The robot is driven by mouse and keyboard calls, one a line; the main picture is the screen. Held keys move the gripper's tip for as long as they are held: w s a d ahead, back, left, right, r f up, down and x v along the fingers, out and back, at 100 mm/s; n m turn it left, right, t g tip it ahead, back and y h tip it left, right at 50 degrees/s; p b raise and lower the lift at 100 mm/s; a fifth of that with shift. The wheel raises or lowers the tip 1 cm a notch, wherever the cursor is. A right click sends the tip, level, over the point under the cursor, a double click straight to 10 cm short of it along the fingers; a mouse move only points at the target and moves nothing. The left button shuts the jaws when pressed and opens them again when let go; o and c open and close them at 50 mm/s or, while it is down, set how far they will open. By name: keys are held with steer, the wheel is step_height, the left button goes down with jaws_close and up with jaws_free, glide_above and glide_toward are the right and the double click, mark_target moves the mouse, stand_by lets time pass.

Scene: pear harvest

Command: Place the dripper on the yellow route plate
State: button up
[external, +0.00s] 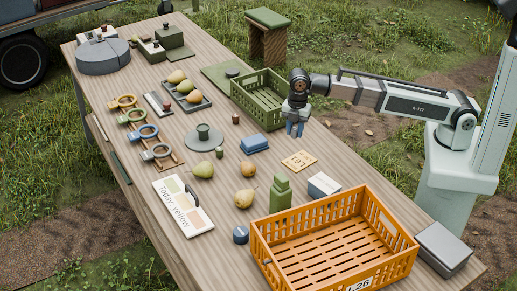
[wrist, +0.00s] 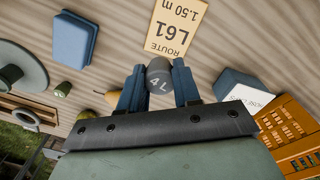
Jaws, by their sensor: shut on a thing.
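My gripper (external: 295,131) hangs above the table, behind the route plate in the external view. In the wrist view my gripper (wrist: 158,68) is shut on a small grey dripper (wrist: 159,79) marked "4 L", its round end towards the camera. The dripper cannot be made out clearly in the external view. The yellow route plate (external: 299,161) lies flat on the table, apart from the gripper. In the wrist view the plate (wrist: 175,27) reads "ROUTE L61 1.50 m" and lies just beyond the fingertips.
A blue box (external: 255,144) sits left of the plate, a white-topped box (external: 323,186) right of it. A green bottle (external: 280,194) and an orange crate (external: 259,252) stand in front. A green crate (external: 240,98) is behind. The space around the plate is clear.

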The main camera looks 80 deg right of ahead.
steer(key=s, duration=0.2)
steer(key=n, duration=0.2)
glide_toward(299, 161)
steer(key=shift+f, duration=2.9)
steer(key=shift+f, duration=0.1)
steer(key=o, duration=1)
steer(key=shift+w, duration=0.1)
step_height(299, 161, up, 12)
steer(key=shift+r, duration=0.1)
